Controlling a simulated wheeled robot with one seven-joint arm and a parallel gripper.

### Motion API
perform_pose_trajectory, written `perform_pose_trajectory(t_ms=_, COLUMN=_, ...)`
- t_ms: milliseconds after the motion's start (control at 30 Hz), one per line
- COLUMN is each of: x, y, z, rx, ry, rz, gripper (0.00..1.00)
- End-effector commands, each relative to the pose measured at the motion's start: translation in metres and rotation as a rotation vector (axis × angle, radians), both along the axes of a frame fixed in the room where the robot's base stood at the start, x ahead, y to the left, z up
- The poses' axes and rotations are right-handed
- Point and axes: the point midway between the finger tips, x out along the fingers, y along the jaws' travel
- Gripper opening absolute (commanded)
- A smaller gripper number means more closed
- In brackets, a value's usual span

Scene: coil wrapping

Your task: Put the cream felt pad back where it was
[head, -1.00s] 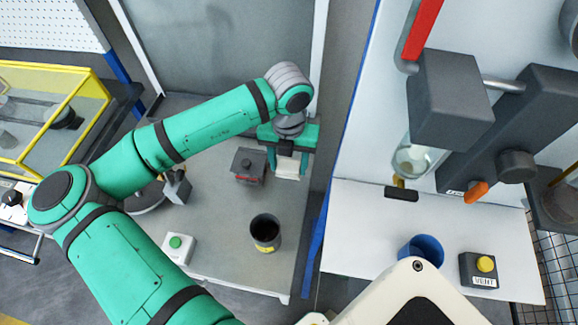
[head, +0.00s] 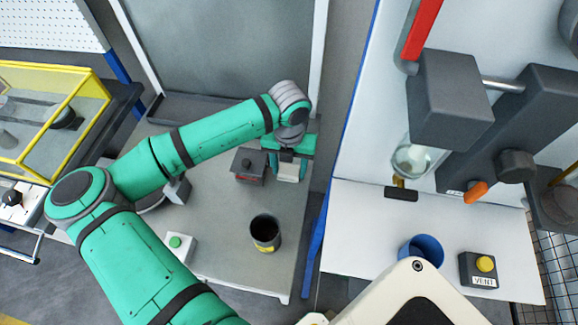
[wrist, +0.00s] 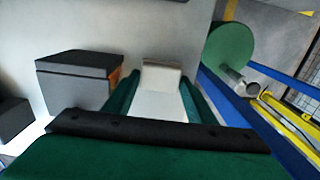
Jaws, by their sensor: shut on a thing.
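The cream felt pad (head: 288,172) is between the fingers of my gripper (head: 290,168) over the back right of the grey bench. My gripper is shut on it. In the wrist view the pad (wrist: 161,76) shows pale between the two green fingers, with the light bench top beyond it. I cannot tell whether the pad touches the bench. Its upper part is hidden by my gripper in the head view.
A dark box with a knob (head: 248,163) stands just left of my gripper. A black cup (head: 265,230) and a green-button box (head: 178,246) are nearer the front of the grey bench (head: 221,213). A blue edge lies to the right.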

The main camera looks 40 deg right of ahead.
Motion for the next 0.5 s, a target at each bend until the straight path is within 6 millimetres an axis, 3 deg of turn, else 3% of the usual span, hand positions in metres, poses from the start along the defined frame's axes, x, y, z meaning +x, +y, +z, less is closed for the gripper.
perform_pose_trajectory(t_ms=367, x=0.000, y=0.000, z=0.001, rx=0.001, ry=-0.001, rz=0.000, gripper=0.59)
perform_pose_trajectory(t_ms=500, x=0.001, y=-0.001, z=0.012, rx=-0.002, ry=-0.003, rz=0.000, gripper=0.59)
